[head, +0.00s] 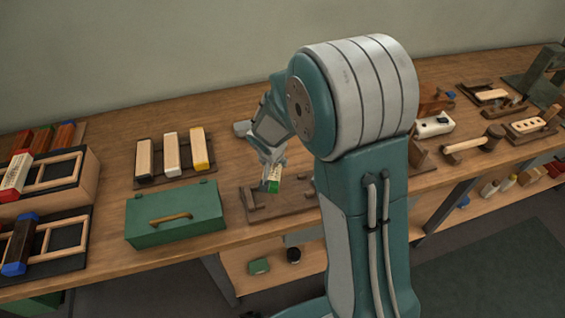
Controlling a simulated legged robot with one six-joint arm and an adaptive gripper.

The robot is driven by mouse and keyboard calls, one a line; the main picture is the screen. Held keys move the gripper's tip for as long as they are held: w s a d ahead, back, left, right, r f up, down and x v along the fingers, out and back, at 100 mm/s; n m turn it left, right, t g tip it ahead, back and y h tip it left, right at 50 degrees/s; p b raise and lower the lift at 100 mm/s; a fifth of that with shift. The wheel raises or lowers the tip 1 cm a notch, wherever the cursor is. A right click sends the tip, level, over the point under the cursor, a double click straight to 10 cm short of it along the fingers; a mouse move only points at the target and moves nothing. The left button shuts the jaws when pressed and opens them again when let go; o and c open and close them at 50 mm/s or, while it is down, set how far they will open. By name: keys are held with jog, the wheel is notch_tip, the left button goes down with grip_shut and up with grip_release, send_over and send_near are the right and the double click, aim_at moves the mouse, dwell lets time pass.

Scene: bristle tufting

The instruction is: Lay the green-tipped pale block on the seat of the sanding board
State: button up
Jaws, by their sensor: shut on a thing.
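My gripper (272,163) points down over the middle of the workbench. It is shut on the green-tipped pale block (273,184), whose green end faces toward me. The upper part of the block is hidden by the fingers. Just under and around the block is a brown wooden board with raised pieces (262,212), which looks like the sanding board. My arm covers its right part. I cannot tell whether the block touches the board.
A green toolbox (172,228) stands left of the board. Behind it, a dark rack (147,182) holds pale blocks, one yellow-tipped (200,148). Wooden cases (62,178) stand at far left. A mallet (470,143) and other fixtures are at right. The bench's front edge is close to the board.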

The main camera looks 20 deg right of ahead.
jog(key=m, duration=0.1)
jog(key=s+m+h, duration=0.1)
jog(key=shift+s+a+r+m+g, duration=0.1)
jog(key=shift+s+r+m+g, duration=0.1)
jog(key=shift+r+m+g, duration=0.15)
jog(key=s+m+g, duration=0.1)
jog(key=m, duration=0.2)
jog(key=r+m+h, duration=0.1)
jog(key=m, duration=0.1)
jog(key=s+d+r+m+g, duration=0.1)
jog(key=m, duration=0.2)
jog(key=shift+s+r+m+g+h, duration=0.1)
jog(key=shift+s+m+g+h, duration=0.25)
jog(key=shift+h, duration=0.05)
jog(key=m, duration=0.2)
send_over(286, 191)
jog(key=a, duration=0.1)
jog(key=shift+g, duration=0.4)
jog(key=shift+f, duration=2.15)
jog(key=shift+f, duration=0.2)
jog(key=shift+f, duration=1.8)
jog(key=shift+f, duration=0.4)
jog(key=o, duration=1.3)
